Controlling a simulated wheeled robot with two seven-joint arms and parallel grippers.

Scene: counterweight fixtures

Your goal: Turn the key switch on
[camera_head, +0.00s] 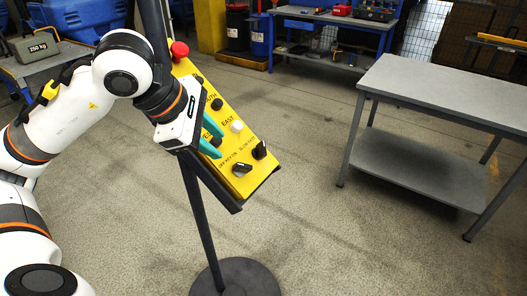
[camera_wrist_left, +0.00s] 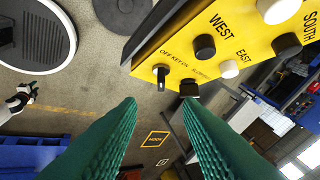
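A yellow control panel (camera_head: 222,128) hangs tilted on a dark post. Its key switch (camera_head: 241,169) sits at the lower left corner under the label "OFF KEY ON", and shows dark with a pale edge. In the left wrist view the key switch (camera_wrist_left: 161,76) stands out from the panel face; I cannot tell which mark it points to. My left gripper (camera_head: 219,143) has two teal fingers, apart and empty, in front of the panel near the West button. In the wrist view the left gripper (camera_wrist_left: 160,104) shows its fingers below the key, not around it. My right gripper is not seen.
Beside the key is a black slow/fast selector (camera_head: 260,150). Black and white buttons and a red emergency stop (camera_head: 179,50) are higher up. A round post base (camera_head: 238,278) stands on the floor. A grey table (camera_head: 445,92) is at right; the floor between is clear.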

